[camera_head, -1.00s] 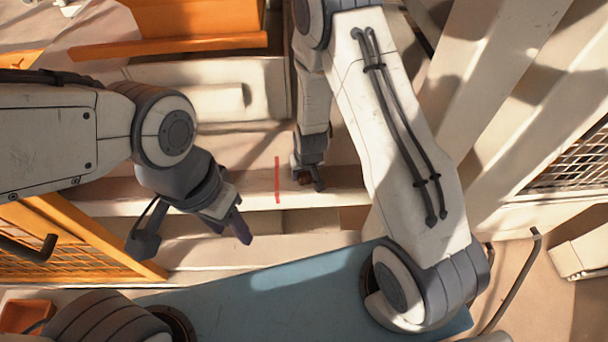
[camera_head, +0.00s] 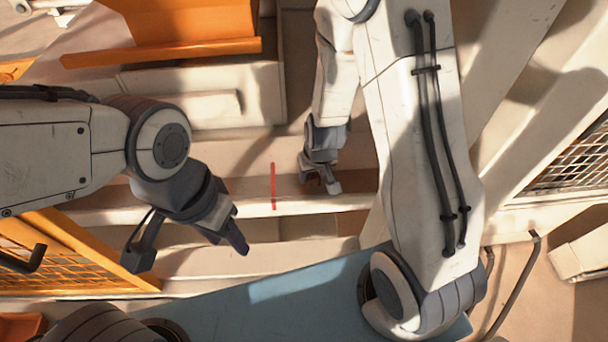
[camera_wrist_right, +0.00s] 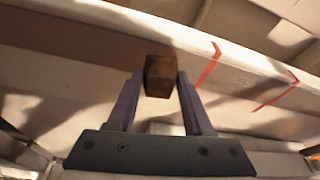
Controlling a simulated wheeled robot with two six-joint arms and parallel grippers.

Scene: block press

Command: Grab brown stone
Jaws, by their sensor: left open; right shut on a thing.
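The brown stone (camera_wrist_right: 159,76) is a small dark brown block. In the right wrist view it sits between the two fingertips of my right gripper (camera_wrist_right: 157,85), which is shut on it. In the head view my right gripper (camera_head: 321,184) is over the pale ledge, right of the red line, and mostly hides the stone. My left gripper (camera_head: 191,247) is open and empty at the left, with its fingers spread above the lower steps.
A red line (camera_head: 273,186) marks the pale ledge (camera_head: 230,207); two red marks show in the right wrist view. An orange mesh frame (camera_head: 75,250) stands at the left, orange panels (camera_head: 190,25) at the top. A mesh panel (camera_head: 570,160) is at the right.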

